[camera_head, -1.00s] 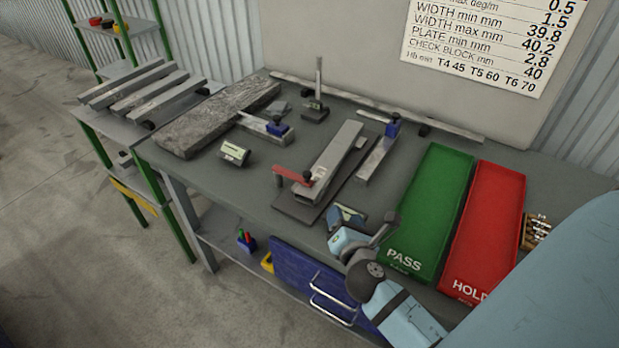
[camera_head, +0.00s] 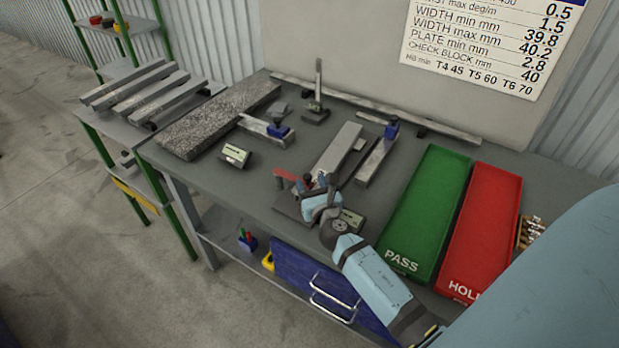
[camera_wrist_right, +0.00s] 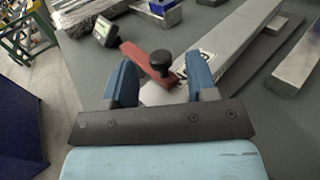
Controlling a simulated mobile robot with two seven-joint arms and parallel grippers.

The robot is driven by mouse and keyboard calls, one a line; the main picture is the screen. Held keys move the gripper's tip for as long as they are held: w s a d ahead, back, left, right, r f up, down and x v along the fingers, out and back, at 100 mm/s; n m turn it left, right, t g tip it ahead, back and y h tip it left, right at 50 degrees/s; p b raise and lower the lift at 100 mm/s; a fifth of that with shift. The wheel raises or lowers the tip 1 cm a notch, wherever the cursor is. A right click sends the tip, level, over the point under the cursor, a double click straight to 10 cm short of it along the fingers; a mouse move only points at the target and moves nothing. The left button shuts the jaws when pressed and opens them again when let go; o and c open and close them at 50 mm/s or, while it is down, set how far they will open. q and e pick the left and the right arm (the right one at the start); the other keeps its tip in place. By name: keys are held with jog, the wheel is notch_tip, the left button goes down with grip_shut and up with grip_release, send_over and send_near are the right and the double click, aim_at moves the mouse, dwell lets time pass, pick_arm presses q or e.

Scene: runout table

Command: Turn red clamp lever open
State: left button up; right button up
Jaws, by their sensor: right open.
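The red clamp lever (camera_head: 288,175) is on the clamp plate at the near end of a grey metal bar (camera_head: 337,148). In the right wrist view the red lever (camera_wrist_right: 141,58) points to the upper left from a black knob (camera_wrist_right: 160,62). My right gripper (camera_head: 316,187) is at the lever, hiding part of the plate. In the right wrist view its two blue fingers (camera_wrist_right: 162,82) are apart, with the knob and the lever's near end showing between and just beyond them. Contact cannot be told. My left gripper is not in view.
A green PASS tray (camera_head: 432,190) and a red HOLD tray (camera_head: 487,225) lie to the right. A small display box (camera_head: 235,155) is left of the lever. A granite block (camera_head: 205,125) and gauges with blue parts (camera_head: 279,131) stand behind.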

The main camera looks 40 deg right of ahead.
jog(key=shift+x, duration=0.8)
grip_shut()
